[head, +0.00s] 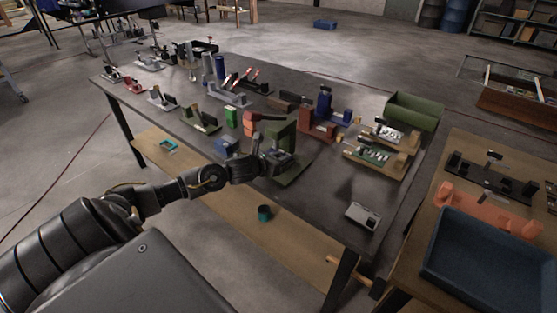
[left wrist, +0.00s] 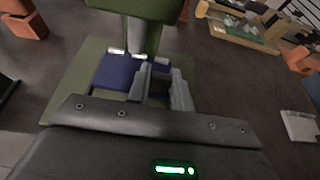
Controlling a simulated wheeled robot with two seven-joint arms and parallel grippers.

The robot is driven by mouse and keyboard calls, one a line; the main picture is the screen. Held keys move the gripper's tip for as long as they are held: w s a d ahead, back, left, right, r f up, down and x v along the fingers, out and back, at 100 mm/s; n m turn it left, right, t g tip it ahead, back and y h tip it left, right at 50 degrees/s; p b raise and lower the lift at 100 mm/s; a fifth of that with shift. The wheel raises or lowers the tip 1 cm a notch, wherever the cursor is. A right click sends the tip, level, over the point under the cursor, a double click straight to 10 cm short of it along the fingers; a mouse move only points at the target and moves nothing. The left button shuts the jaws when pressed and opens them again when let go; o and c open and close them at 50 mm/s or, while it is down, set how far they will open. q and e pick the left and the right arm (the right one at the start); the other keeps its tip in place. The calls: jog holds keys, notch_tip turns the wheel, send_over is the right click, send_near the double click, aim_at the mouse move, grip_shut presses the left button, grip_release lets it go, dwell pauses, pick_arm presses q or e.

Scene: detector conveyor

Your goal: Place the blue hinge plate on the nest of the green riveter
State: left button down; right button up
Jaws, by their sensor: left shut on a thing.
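The green riveter (head: 284,133) stands near the table's front edge, with its upright and flat base; it also shows in the left wrist view (left wrist: 140,36). My left gripper (head: 278,161) reaches in at the front of the riveter. In the left wrist view its fingers (left wrist: 161,76) are shut on the blue hinge plate (left wrist: 117,72), which shows on both sides of them. The plate is over the green base, close under the riveter's head. The nest is hidden, and I cannot tell whether the plate touches it. My right gripper is not in view.
A blue block (head: 227,147) and an orange-red fixture (head: 251,123) stand left of the riveter. A dark red fixture (head: 317,127) stands behind it to the right. A grey device (head: 362,216) lies at the front right, with bare tabletop between.

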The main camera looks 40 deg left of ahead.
pick_arm(q)
jog(key=shift+f, duration=0.8)
